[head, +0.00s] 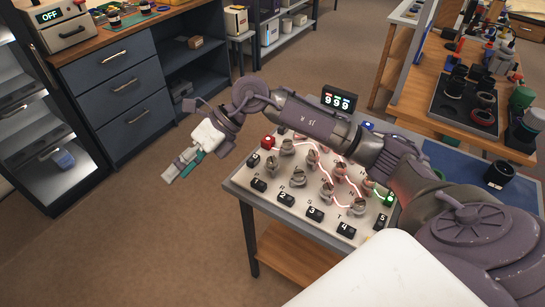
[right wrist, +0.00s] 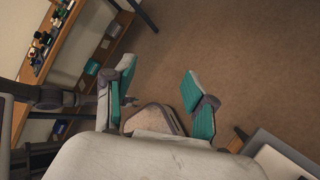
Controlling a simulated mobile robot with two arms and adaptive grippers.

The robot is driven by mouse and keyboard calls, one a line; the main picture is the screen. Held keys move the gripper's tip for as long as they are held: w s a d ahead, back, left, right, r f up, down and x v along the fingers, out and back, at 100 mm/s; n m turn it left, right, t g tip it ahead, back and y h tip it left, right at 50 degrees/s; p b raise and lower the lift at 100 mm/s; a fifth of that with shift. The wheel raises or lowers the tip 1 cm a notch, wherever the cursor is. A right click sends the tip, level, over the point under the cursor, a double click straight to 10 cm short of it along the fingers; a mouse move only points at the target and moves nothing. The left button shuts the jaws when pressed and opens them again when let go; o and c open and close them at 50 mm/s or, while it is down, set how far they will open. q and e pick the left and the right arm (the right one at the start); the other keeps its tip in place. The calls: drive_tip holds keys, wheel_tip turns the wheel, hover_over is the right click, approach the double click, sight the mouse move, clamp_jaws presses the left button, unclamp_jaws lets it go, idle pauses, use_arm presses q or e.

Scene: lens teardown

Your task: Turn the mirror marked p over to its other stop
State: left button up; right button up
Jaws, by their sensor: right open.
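The light-coloured board (head: 233,184) stands on a small table and carries several round mirror mounts (head: 298,179). A glowing red-white beam runs among the mounts to a green block (head: 389,199) at the right. The letters beside the mounts are too small to read, so I cannot tell which is mirror p; my right arm also covers part of the board's far side. My right gripper (head: 185,163) is left of the board, over the floor, apart from every mount. In the right wrist view its teal-padded fingers (right wrist: 160,95) are spread with nothing between them. My left gripper is not visible.
A red block (head: 268,142) sits at the board's far left corner, and numbered black blocks (head: 286,199) line its near edge. Dark drawers (head: 120,85) are at the left, a workbench (head: 440,70) at the right. The floor left of the board is clear.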

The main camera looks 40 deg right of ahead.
drive_tip(key=w+d+f+h, duration=0.15)
drive_tip(key=d+h, duration=0.45)
drive_tip(key=d, duration=0.7)
drive_tip(key=m+g+h, duration=0.1)
drive_tip(key=m+h, duration=0.1)
drive_tip(key=h, duration=0.3)
approach(273, 160)
wheel_tip(273, 160, down, 9)
drive_tip(key=shift+w+d+f+p, duration=0.1)
drive_tip(key=shift+w+p, duration=0.05)
drive_tip(key=shift+p, duration=0.5)
clamp_jaws()
